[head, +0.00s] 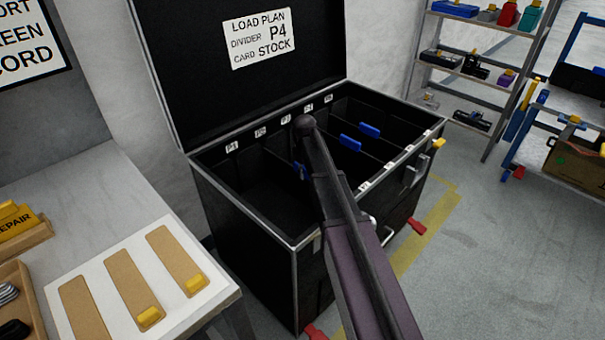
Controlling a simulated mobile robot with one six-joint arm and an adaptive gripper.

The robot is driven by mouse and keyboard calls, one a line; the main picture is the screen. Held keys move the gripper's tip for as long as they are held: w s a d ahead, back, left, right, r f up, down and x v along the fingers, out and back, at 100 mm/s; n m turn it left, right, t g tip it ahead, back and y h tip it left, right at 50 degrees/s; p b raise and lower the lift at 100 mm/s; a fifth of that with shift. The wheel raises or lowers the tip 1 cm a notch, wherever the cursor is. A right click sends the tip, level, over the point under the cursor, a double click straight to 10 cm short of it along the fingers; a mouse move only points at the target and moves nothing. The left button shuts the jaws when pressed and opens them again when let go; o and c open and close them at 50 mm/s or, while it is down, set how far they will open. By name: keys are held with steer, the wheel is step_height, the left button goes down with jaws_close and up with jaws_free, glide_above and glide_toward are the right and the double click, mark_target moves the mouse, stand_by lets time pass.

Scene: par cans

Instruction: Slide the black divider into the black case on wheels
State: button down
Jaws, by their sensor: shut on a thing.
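The black case on wheels (249,227) stands open in the middle of the head view, lid (220,100) raised at the back. Small white slot labels run along its back and front rims; most are too small to read. I cannot tell which divider, if any, is the task's one. My dark arm reaches over the front rim and across the case's middle. My gripper cannot be made out; my arm hides that area.
A lid card reads "LOAD PLAN, DIVIDER P4, CARD STOCK" (259,38). A table with a white board (88,268) stands at left. Shelves (459,71) and a loaded cart (570,130) stand at right. Yellow tape marks the grey floor, clear right of the case.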

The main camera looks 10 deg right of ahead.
steer(key=shift+c, duration=2.4)
jaws_free()
steer(key=shift+w, duration=0.1)
step_height(320, 180, up, 21)
steer(key=p, duration=2.1)
steer(key=shift+r, duration=0.15)
steer(key=shift+r+p, duration=0.2)
steer(key=shift+p, duration=0.15)
